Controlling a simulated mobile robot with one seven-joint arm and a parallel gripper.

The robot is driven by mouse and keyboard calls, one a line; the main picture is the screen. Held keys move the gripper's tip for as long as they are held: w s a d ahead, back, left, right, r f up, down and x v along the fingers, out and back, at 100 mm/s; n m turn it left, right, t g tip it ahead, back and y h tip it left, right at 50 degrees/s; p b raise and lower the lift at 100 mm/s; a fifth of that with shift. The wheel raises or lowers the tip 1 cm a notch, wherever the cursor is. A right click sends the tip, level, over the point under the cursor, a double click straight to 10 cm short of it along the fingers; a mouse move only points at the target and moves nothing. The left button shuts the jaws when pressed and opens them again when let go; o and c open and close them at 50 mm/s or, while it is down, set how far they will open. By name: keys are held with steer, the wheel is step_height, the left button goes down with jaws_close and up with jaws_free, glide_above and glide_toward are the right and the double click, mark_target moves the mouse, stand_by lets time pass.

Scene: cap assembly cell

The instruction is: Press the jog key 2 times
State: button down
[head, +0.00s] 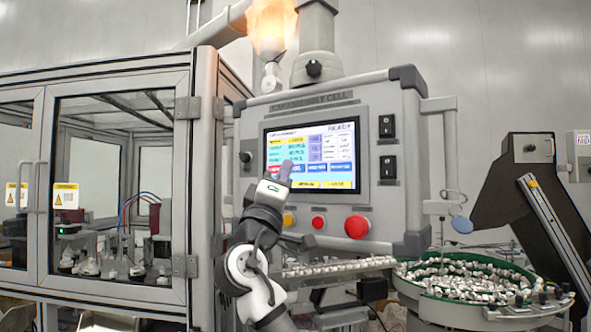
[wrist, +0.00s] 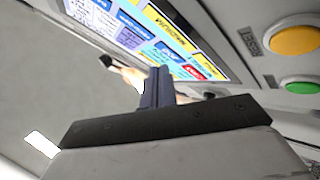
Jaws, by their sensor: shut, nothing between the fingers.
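The touchscreen (head: 340,160) is lit on the front of the grey control panel, with coloured keys and text fields. A row of one red key and several blue keys runs across its lower half; the red key (wrist: 204,73) and a blue key (wrist: 168,53) also show in the wrist view. The labels are too small to read, so I cannot tell which is the jog key. My gripper (head: 286,166) is shut and empty, its fingertips at the screen's lower left, over part of the key row. In the wrist view my gripper (wrist: 157,72) points toward the screen's edge; contact cannot be told.
Below the screen are a yellow button (head: 289,219), a red button (head: 318,223) and a large red mushroom button (head: 357,227). A green button (wrist: 302,87) shows in the wrist view. Black switches (head: 387,126) sit right of the screen. A glazed cabinet (head: 118,85) stands left, a parts bowl (head: 480,322) right.

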steer(key=shift+w+d, duration=0.1)
steer(key=shift+w, duration=0.05)
stand_by(0.4)
steer(key=shift+w+d, duration=0.2)
steer(key=shift+w, duration=0.05)
steer(key=shift+w+d, duration=0.15)
steer(key=shift+w, duration=0.05)
stand_by(0.7)
steer(key=shift+s, duration=0.1)
steer(key=shift+s+a, duration=0.4)
steer(key=shift+s, duration=0.1)
steer(key=shift+s+a+b, duration=0.5)
steer(key=shift+s+a, duration=0.3)
steer(key=shift+s, duration=0.2)
steer(key=shift+s+a+b, duration=0.45)
steer(key=shift+s+a, duration=0.3)
steer(key=shift+s, duration=0.2)
stand_by(3.7)
